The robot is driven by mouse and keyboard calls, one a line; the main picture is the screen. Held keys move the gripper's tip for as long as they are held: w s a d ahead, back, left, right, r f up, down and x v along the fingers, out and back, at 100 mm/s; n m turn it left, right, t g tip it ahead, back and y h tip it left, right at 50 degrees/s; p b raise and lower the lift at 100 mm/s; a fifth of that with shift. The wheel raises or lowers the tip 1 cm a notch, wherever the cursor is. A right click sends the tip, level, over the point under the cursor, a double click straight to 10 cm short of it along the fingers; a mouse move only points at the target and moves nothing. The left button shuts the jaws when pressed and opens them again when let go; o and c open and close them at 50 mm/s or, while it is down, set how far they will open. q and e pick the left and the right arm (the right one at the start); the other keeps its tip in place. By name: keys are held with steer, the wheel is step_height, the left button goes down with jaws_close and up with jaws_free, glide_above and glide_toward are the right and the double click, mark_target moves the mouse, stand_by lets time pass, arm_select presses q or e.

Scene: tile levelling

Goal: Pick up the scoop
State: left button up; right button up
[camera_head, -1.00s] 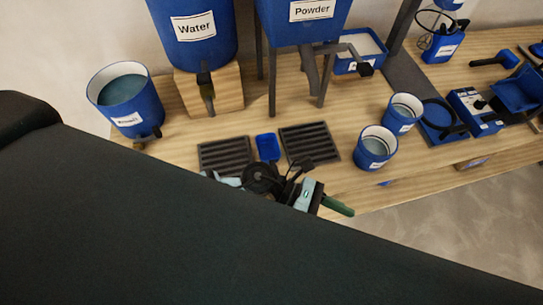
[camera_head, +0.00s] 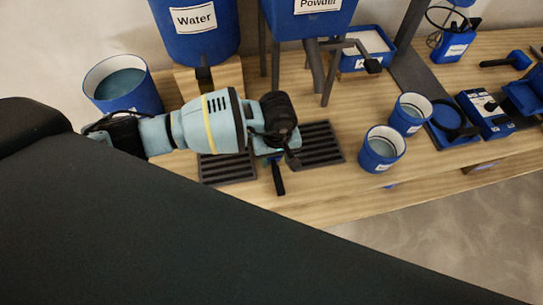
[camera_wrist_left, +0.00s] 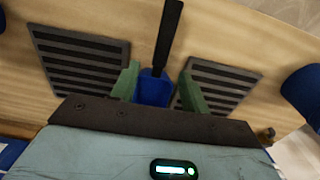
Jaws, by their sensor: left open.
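The scoop has a blue bowl (camera_wrist_left: 153,90) and a long black handle (camera_wrist_left: 168,35). It lies between two dark slatted grates on the wooden bench. In the left wrist view my left gripper (camera_wrist_left: 159,75) is open, with one green finger on each side of the blue bowl. I cannot tell whether the fingers touch it. In the head view my left gripper (camera_head: 272,150) is over the scoop and hides most of its bowl. The black handle (camera_head: 278,178) sticks out toward the bench's front edge. My right gripper is not in view.
Slatted grates (camera_head: 229,169) (camera_head: 322,144) lie on either side of the scoop. Two blue cups (camera_head: 382,150) (camera_head: 411,114) stand to the right. The water tank (camera_head: 195,28), powder hopper (camera_head: 307,18) and a large blue bucket (camera_head: 122,85) stand behind.

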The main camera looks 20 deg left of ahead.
mark_target(275, 168)
arm_select(q)
steer(key=shift+f, duration=3.45)
steer(key=shift+c, duration=0.2)
jaws_close()
